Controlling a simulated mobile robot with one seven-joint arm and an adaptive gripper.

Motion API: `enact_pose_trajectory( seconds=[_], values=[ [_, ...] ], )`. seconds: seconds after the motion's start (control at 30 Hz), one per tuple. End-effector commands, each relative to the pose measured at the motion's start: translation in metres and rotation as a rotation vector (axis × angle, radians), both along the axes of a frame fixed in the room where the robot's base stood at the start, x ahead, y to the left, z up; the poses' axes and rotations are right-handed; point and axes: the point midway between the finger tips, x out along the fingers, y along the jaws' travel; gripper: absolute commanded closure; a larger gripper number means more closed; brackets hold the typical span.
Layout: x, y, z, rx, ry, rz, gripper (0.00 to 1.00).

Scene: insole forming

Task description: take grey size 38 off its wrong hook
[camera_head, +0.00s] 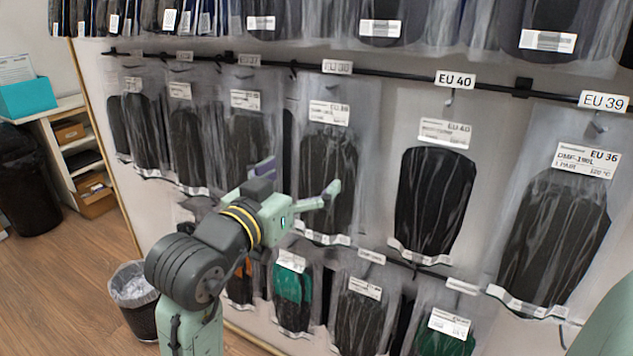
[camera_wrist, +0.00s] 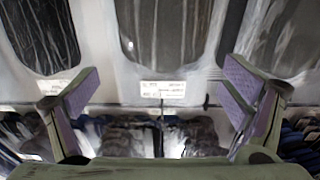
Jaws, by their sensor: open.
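My gripper (camera_head: 297,184) is open and empty in front of the hanging rail. One finger reaches toward a clear bag with a dark insole pair (camera_head: 343,180), whose label is too blurred to read surely. I cannot tell which bag is grey size 38. In the wrist view, which looks upside down, my gripper (camera_wrist: 160,100) has its purple pads wide apart. Between them a white bag label (camera_wrist: 162,90) and a thin hook line show, with a dark insole (camera_wrist: 160,30) beyond. No contact shows.
The black rail (camera_head: 395,75) carries several bagged insoles. A bag labelled EU 36 (camera_head: 555,225) hangs under the EU 39 sign (camera_head: 604,101). A bag labelled EU 40 (camera_head: 435,195) hangs under the EU 40 sign (camera_head: 455,78). Other bags crowd above and below. A bin (camera_head: 133,290) stands lower left.

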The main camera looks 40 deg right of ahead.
Motion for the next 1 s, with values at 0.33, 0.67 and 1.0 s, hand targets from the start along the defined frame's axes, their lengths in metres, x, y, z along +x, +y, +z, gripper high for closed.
enact_pose_trajectory(
  seconds=[0.33, 0.67, 1.0],
  values=[
    [0.015, -0.032, 0.002, 0.001, 0.001, 0.002, 0.07],
    [0.030, -0.065, 0.000, -0.001, -0.001, 0.004, 0.07],
    [0.031, -0.065, 0.000, -0.001, -0.002, 0.005, 0.16]
  ],
)
